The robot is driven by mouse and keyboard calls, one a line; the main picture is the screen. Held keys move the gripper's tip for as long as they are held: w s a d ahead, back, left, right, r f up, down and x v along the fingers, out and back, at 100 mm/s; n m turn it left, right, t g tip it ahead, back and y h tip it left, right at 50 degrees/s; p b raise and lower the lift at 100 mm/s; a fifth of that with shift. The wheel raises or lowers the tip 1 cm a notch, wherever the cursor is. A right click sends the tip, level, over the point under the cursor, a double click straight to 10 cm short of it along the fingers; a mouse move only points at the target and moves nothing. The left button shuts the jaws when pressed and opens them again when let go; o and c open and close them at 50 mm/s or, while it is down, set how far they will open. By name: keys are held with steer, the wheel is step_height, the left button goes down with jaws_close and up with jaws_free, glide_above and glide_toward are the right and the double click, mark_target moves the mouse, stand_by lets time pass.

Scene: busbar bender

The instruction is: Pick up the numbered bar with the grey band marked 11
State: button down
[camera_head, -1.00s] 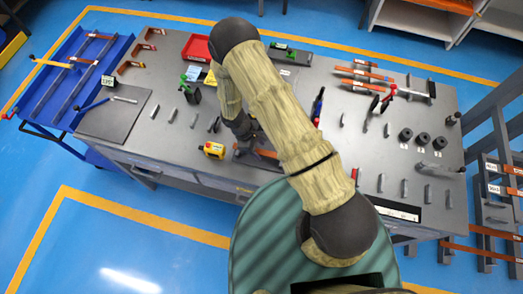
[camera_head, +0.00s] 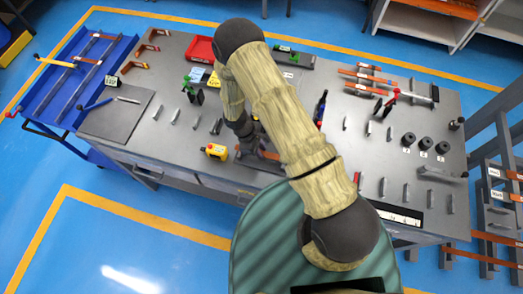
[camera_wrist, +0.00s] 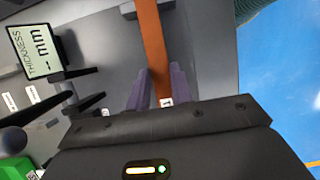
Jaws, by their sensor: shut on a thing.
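My gripper (camera_wrist: 158,92) is shut on a copper-coloured bar (camera_wrist: 152,45) in the wrist view, with one purple-grey finger on each side. The bar runs away from the fingers toward the top of the view. A small white label (camera_wrist: 167,102) shows on it between the fingers. Its mark is too small to read, so I cannot tell whether it says 11, and I see no clear grey band. In the head view my gripper (camera_head: 248,146) is over the front middle of the grey bench, largely hidden by my own arm.
A thickness display (camera_wrist: 36,52) stands close left of the bar in the wrist view. On the bench are a yellow box (camera_head: 214,151), a red tray (camera_head: 203,49), several black rollers (camera_head: 425,144) and copper bars (camera_head: 367,75) at back right. A blue cart (camera_head: 70,85) stands left.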

step_height(320, 180, up, 10)
steer(key=b, duration=0.3)
steer(key=shift+f, duration=0.2)
stand_by(0.6)
